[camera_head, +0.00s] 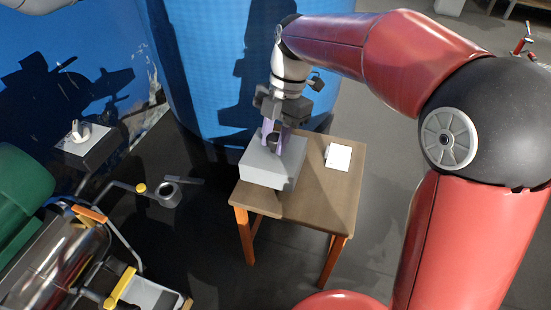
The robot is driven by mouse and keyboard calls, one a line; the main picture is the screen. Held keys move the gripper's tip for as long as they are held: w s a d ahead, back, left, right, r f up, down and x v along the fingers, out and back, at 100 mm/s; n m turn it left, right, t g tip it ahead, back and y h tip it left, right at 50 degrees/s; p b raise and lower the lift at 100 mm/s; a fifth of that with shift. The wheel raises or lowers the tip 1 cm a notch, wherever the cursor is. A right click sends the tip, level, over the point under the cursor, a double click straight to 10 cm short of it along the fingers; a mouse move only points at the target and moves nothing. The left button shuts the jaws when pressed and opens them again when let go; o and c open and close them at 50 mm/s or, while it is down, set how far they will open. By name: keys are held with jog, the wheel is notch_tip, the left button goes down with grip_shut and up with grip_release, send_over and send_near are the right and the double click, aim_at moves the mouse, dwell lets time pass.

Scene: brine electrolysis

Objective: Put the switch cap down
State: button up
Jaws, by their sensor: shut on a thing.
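The switch cap (268,167) appears to be the light grey, box-shaped piece at the wooden table's far left part. My gripper (277,141) points down over its top, with purple fingers and a dark part between them. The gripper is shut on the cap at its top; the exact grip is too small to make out. The cap looks level. It is at or just above the tabletop, and I cannot tell whether its underside touches. The gripper hides part of the cap's top and far edge.
The small wooden table (318,192) has bare top to the right and front of the cap. A white card-like piece (338,157) lies at its right. A blue tank (220,60) stands behind. A box with a white knob (85,143) and pipework (125,187) are left.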

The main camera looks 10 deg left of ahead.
aim_at(275, 156)
jog(key=shift+f+b, duration=0.45)
jog(key=shift+f, duration=2.45)
jog(key=shift+f, duration=0.1)
jog(key=o, duration=1)
jog(key=p+v, duration=0.2)
jog(key=v, duration=0.9)
jog(key=shift+w+r, duration=0.1)
jog(key=shift+r, duration=0.2)
jog(key=shift+w+r+p, duration=0.1)
jog(key=shift+r+p, duration=0.2)
jog(key=shift+r, duration=0.05)
jog(key=shift+d, duration=0.15)
